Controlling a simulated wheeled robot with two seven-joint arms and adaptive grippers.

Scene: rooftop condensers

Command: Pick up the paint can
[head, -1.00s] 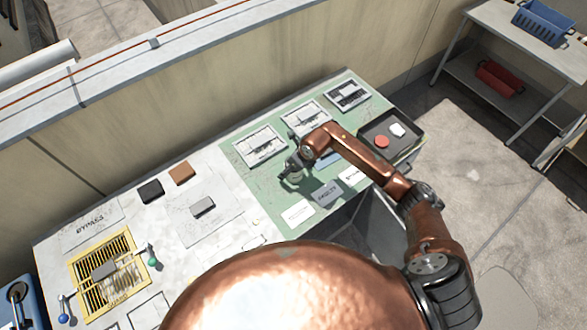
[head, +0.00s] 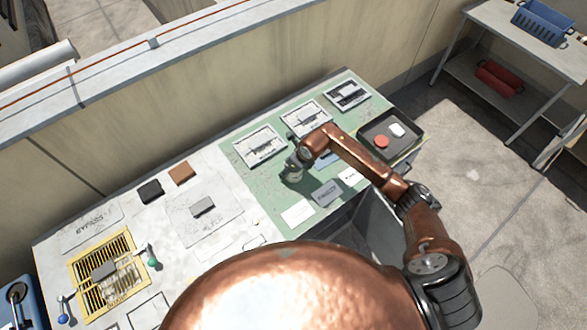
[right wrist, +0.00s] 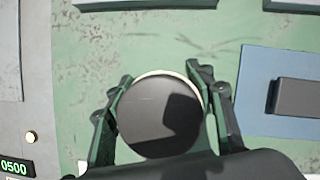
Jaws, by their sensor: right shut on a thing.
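The paint can shows in the right wrist view as a round, dark grey top with a pale rim (right wrist: 158,118). My right gripper (right wrist: 163,98) has one finger on each side of the can and is shut on it. In the head view my right gripper (head: 293,171) is over the green part of the table, and the can is small and hard to make out there. I cannot tell whether the can is clear of the surface. My left gripper is not in view.
Framed panels (head: 260,146) lie behind the gripper. A black tray (head: 408,152) with a red round thing and a white thing is at right. A blue pad with a dark block (right wrist: 298,97) lies near the can. A yellow grille (head: 78,262) is at far left.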

